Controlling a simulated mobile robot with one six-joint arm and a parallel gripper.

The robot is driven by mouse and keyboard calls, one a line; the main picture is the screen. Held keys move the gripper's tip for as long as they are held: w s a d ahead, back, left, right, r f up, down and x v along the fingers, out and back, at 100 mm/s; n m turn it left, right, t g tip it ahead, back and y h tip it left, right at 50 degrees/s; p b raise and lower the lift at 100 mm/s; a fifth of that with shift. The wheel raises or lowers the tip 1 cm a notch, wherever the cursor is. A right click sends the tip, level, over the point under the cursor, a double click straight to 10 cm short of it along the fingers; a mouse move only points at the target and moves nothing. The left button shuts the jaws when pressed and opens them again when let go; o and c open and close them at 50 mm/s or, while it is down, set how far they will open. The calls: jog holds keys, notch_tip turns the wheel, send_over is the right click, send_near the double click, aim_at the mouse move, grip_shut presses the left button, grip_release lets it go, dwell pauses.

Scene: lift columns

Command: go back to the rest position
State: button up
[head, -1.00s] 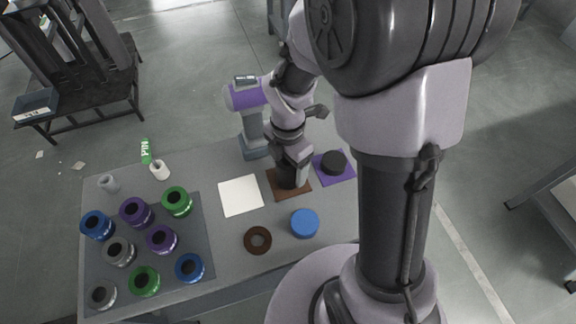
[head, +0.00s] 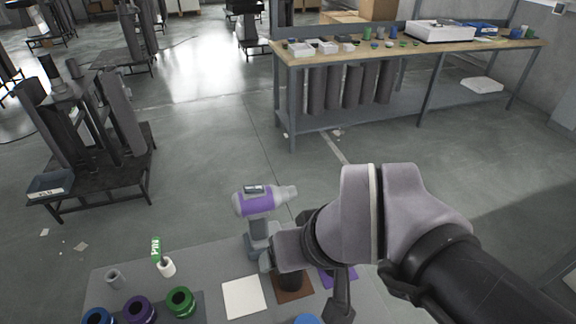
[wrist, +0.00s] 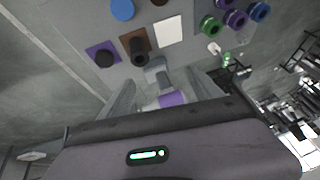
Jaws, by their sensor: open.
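My gripper (head: 303,285) is open and empty, raised above the far part of the grey work table (head: 215,262). In the wrist view my two fingers (wrist: 160,82) stand wide apart, with the purple and grey drill-like tool (wrist: 172,98) seen beyond and between them. In the head view my wrist and fingers partly hide the brown mat (head: 293,296) and the purple mat.
A white square (head: 244,298) and several coloured spools, among them a green one (head: 180,301), lie to the left. A black disc (wrist: 104,59) sits on the purple mat. A blue disc (wrist: 122,9) is nearby.

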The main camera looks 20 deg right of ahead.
jog(key=m, duration=0.1)
jog(key=s+m, duration=0.1)
jog(key=m, duration=0.1)
jog(key=shift+s+a+r+m+t, duration=0.3)
jog(key=shift+s+r+m, duration=0.1)
dwell(1.0)
